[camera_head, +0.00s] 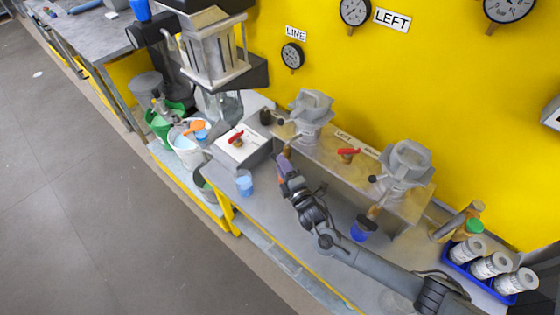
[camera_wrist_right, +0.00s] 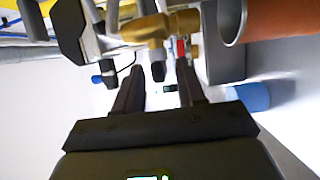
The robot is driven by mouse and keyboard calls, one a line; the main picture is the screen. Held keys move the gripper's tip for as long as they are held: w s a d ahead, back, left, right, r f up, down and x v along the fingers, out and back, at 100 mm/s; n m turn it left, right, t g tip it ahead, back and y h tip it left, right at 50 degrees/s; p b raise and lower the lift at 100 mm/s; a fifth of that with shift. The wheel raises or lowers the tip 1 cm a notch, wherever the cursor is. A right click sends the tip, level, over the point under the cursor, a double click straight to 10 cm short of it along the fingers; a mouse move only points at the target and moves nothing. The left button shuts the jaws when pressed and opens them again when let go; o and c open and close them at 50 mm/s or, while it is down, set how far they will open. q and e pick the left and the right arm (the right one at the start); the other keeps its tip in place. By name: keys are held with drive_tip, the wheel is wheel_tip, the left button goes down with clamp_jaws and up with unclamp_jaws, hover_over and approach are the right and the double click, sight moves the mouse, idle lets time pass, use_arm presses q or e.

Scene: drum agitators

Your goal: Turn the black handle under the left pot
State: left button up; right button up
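The left pot (camera_head: 310,104), a grey hexagonal funnel, stands on the raised metal shelf. A small black knob (camera_head: 279,121) shows at its left side. My right gripper (camera_head: 284,163) is below the left pot, in front of the shelf. In the right wrist view its two dark fingers (camera_wrist_right: 158,90) are apart, with nothing held between them. A brass valve (camera_wrist_right: 154,30) lies ahead of the fingertips, with a short black handle end (camera_wrist_right: 158,71) below it, in line with the gap. I cannot tell whether the fingers touch it. My left gripper is not in view.
A second pot (camera_head: 404,162) stands to the right. Red handles (camera_head: 348,152) sit on the shelf and on a grey box (camera_head: 240,150). A blue cup (camera_head: 244,183) and a dark blue cup (camera_head: 362,229) stand on the bench. A blue tray (camera_head: 461,262) holds cans at right.

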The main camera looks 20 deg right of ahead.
drive_tip(key=s, duration=0.8)
drive_tip(key=shift+s+d+p, duration=0.15)
drive_tip(key=shift+s+p, duration=0.05)
drive_tip(key=shift+p, duration=0.1)
